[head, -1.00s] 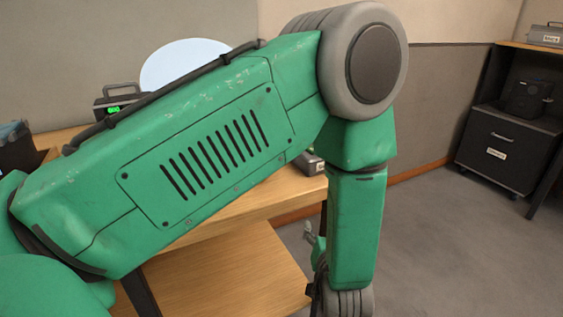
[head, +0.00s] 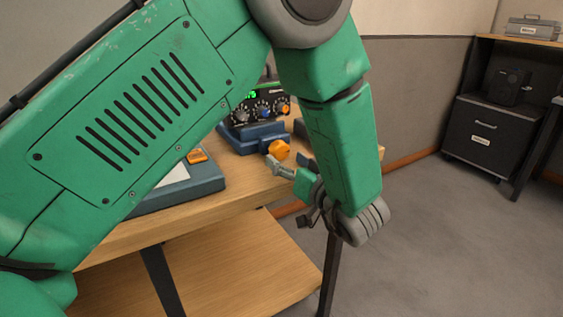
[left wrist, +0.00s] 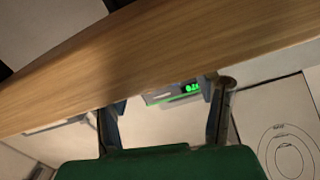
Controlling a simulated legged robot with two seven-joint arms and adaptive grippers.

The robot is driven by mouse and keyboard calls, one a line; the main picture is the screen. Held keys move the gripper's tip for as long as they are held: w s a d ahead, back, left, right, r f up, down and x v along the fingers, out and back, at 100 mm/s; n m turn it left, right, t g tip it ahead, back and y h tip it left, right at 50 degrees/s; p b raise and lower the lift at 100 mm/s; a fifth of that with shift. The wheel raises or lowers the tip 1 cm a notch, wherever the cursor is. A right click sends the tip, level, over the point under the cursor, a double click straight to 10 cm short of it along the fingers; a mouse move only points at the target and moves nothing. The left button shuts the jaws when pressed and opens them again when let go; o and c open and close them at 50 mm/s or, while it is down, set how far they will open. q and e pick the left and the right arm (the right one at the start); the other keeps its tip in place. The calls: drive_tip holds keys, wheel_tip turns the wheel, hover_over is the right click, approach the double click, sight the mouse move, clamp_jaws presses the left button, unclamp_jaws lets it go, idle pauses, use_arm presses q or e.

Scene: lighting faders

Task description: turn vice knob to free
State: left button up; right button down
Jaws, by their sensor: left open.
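The orange vice knob (head: 278,150) sticks out from the front of a blue vice (head: 245,138) on the wooden bench, in the head view. My left gripper (head: 288,165) is open just in front of and below the knob, near the bench's edge. The fingers look apart from the knob, but the exact gap is hard to judge. In the left wrist view my two open fingers (left wrist: 165,95) have nothing between them that I can tell is the knob. My right gripper is not in view.
A black device with a green display and several knobs (head: 262,108) stands behind the vice. A blue-grey unit (head: 180,187) with an orange button lies to the left. The bench (head: 215,212) has a lower shelf. My left arm hides much of the bench.

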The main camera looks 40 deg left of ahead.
use_arm(q)
drive_tip(key=shift+b+x, duration=0.3)
drive_tip(key=shift+x, duration=0.75)
drive_tip(key=shift+w+d+r, duration=0.25)
drive_tip(key=shift+a, duration=0.2)
drive_tip(key=shift+a+f, duration=0.1)
drive_tip(key=shift+a, duration=0.25)
drive_tip(key=c, duration=1.1)
drive_tip(key=shift+d+n, duration=0.15)
drive_tip(key=shift+n, duration=0.55)
drive_tip(key=shift+c, duration=0.2)
drive_tip(key=shift+n+p, duration=0.45)
drive_tip(key=shift+n, duration=0.95)
drive_tip(key=shift+f, duration=0.1)
drive_tip(key=o, duration=1.1)
drive_tip(key=shift+o, duration=0.2)
drive_tip(key=shift+d, duration=0.1)
